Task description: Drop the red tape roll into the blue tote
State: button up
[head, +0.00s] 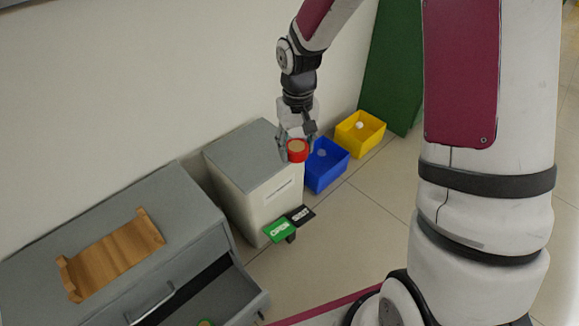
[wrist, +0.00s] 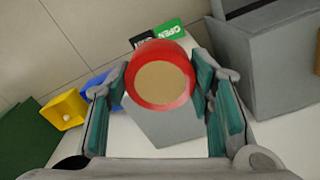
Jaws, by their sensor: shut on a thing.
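The red tape roll (head: 298,151) with a tan core is held in my gripper (head: 296,143), near the right edge of the white cabinet in the head view. In the wrist view the red tape roll (wrist: 160,75) sits between the teal pads of my gripper (wrist: 163,85), which is shut on it. The blue tote (head: 326,168) stands on the floor just right of the cabinet, with a small greyish item in it. In the wrist view the blue tote (wrist: 102,90) is to the left, partly hidden behind a finger. The roll is above and beside the tote.
A yellow tote (head: 359,134) with a white ball stands behind the blue one, near a green panel (head: 393,60). The white cabinet (head: 254,195) has a grey top. Green and black signs (head: 281,230) stick out by it. A grey drawer unit (head: 185,215) bears a wooden tray (head: 112,256).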

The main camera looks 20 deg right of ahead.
aim_at(323, 168)
jog(key=i+l+u, duration=0.55)
jog(key=l, duration=0.15)
jog(key=i+l+u, duration=0.1)
jog(key=l+u, duration=0.2)
jog(key=i+l, duration=0.1)
jog(key=l, duration=0.25)
jog(key=i+l, duration=0.1)
jog(key=l, duration=0.25)
jog(key=i+l, duration=0.15)
jog(key=l, duration=0.2)
jog(key=i+l+u, duration=0.1)
jog(key=l, duration=0.25)
